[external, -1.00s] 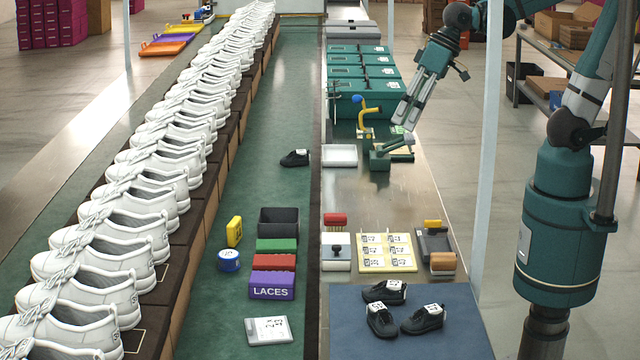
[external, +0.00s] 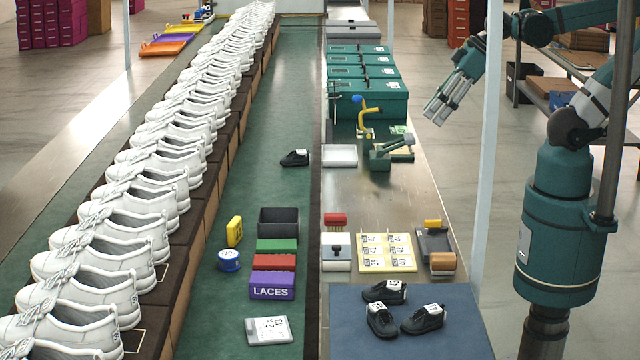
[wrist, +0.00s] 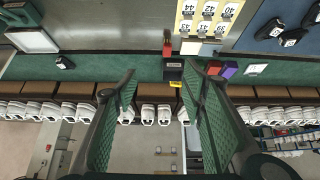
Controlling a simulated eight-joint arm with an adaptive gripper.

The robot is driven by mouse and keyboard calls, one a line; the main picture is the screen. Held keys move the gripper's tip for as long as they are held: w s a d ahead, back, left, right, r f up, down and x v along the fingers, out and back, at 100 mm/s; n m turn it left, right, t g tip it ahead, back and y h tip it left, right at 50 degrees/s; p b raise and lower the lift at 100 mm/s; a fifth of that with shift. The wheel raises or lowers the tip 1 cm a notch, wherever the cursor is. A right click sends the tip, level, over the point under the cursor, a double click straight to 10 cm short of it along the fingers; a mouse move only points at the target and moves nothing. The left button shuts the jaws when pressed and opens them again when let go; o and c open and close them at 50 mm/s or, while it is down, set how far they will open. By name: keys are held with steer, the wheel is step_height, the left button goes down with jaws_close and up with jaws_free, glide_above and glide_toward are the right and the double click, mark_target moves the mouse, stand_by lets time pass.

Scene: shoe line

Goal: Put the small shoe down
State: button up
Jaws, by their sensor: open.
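A small black shoe (external: 295,158) stands alone on the green strip, between the row of white shoes and the metal bench. It also shows in the wrist view (wrist: 65,62), at the left. Three more black shoes with white number labels (external: 386,291) stand on the blue mat (external: 350,342) at the front of the bench. My gripper (external: 436,112) is raised at the right side of the bench, apart from all the shoes. In the wrist view its two green-padded fingers (wrist: 163,78) are spread with nothing between them.
A row of white shoes (external: 137,218) runs along the left. A pale post (external: 488,130) rises at the bench's right edge. The green strip around the small shoe is clear.

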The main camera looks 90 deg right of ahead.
steer(key=shift+o, duration=0.2)
stand_by(0.5)
steer(key=w+a+m+g+y, duration=0.2)
steer(key=w+a+m, duration=0.2)
steer(key=w+a, duration=0.7)
steer(key=m+g+y, duration=0.2)
steer(key=m+g, duration=0.5)
steer(key=m, duration=0.2)
glide_toward(381, 308)
steer(key=shift+x, duration=0.9)
steer(key=shift+s+a+f, duration=0.1)
steer(key=shift+f, duration=0.15)
steer(key=shift+b+x, duration=0.3)
steer(key=shift+x, duration=0.95)
